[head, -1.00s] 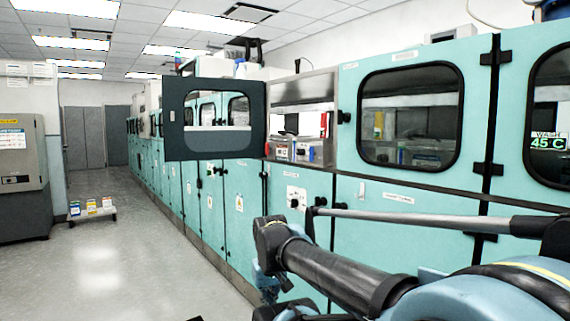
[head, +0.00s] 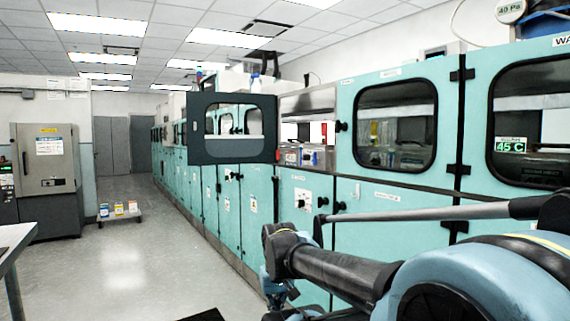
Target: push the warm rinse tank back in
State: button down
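No tank is plainly marked as the warm rinse tank at this size. A grey metal box (head: 318,157) with small coloured parts shows in the open bay (head: 308,103) in the middle of the turquoise machine row. I cannot tell whether it is the tank or how far out it sits. The bay's dark-framed door (head: 232,149) stands open, swung out to the left. My arm reaches in from the right and bends down in front of the lower cabinets, well short of the box.
A closed windowed bay (head: 395,124) lies right of the open one. A further window carries a 45 °C sign (head: 510,146). A low trolley (head: 119,212), a grey cabinet (head: 50,170) and a table edge (head: 14,245) stand left.

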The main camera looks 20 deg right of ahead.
aim_at(326, 152)
jog(key=z, duration=0.05)
jog(key=i, duration=1.15)
jog(key=z, duration=0.55)
